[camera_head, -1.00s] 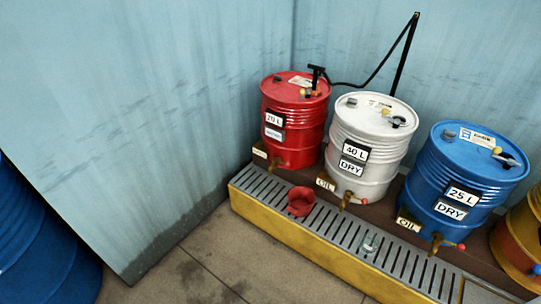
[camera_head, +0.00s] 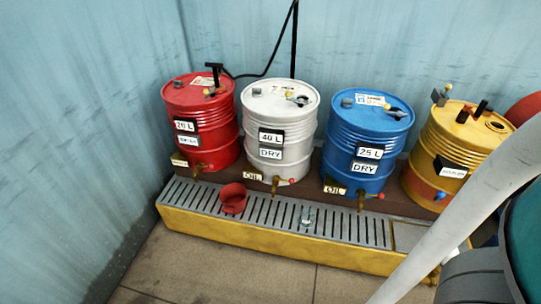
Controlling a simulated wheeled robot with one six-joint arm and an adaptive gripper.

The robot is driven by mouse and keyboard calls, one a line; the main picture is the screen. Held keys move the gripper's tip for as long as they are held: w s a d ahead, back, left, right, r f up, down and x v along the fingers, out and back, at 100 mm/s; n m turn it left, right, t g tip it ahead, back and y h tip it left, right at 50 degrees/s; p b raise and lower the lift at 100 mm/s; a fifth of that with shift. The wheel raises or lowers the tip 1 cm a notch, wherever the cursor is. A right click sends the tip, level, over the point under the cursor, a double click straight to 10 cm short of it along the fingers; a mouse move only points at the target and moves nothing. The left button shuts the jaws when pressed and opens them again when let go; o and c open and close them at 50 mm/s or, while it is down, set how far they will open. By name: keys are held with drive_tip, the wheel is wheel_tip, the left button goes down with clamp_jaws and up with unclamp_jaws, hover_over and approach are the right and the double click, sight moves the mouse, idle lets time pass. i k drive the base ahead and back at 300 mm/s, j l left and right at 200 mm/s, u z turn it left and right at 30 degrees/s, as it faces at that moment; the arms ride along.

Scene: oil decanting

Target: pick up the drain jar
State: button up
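A small clear glass jar (camera_head: 308,216), which looks like the drain jar, stands on the slatted grate (camera_head: 345,226) in front of the gap between the white and blue drums. It is small and nearly transparent, so its contents cannot be told. My gripper is not in view. A pale grey link at the lower right looks like part of my arm.
A red cup-like vessel (camera_head: 233,199) is on the grate left of the jar. Behind stand a red drum (camera_head: 205,142), a white drum (camera_head: 291,112), a blue drum (camera_head: 384,122) and a yellow drum (camera_head: 444,128), with taps facing front. Floor (camera_head: 215,268) is clear in front.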

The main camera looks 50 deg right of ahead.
sight(307, 218)
drive_tip(key=z, duration=1.35)
